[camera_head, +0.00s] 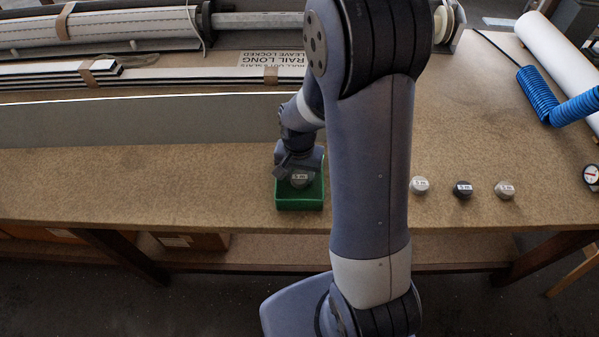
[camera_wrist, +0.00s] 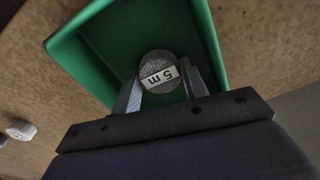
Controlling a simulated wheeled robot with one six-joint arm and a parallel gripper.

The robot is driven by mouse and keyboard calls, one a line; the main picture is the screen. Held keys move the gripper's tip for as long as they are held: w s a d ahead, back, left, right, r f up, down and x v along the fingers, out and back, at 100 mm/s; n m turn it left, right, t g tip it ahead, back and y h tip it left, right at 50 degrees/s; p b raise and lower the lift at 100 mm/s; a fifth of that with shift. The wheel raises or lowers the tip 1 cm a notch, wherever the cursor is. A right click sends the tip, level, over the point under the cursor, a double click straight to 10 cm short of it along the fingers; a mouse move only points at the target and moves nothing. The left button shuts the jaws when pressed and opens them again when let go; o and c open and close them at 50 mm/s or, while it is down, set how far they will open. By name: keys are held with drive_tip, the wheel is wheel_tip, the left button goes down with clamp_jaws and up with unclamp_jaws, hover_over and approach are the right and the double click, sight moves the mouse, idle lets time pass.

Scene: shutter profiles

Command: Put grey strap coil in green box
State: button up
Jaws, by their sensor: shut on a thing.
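The green box (camera_head: 300,204) stands near the front edge of the bench; its open inside also shows in the wrist view (camera_wrist: 214,45). A round grey strap coil (camera_wrist: 157,66) with a white "5 m" label is between my fingers. In the head view the coil (camera_head: 300,180) shows within the box's outline. My gripper (camera_head: 298,172) points down over the box and is shut on the coil, with a finger on either side of it in the wrist view (camera_wrist: 163,86). I cannot tell whether the coil touches the box floor.
Right of my arm, a light coil (camera_head: 419,185), a dark coil (camera_head: 463,190) and another grey coil (camera_head: 504,190) stand in a row. Behind the box runs a long pale profile (camera_head: 140,118). A blue coiled hose (camera_head: 540,95) and a gauge (camera_head: 591,174) lie at the right.

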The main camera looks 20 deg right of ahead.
sight(299, 178)
drive_tip(key=shift+f, duration=0.1)
drive_tip(key=o, duration=1.1)
drive_tip(key=shift+c, duration=0.2)
wheel_tip(299, 178, up, 12)
drive_tip(key=shift+s+a, duration=0.15)
drive_tip(key=shift+s, duration=0.05)
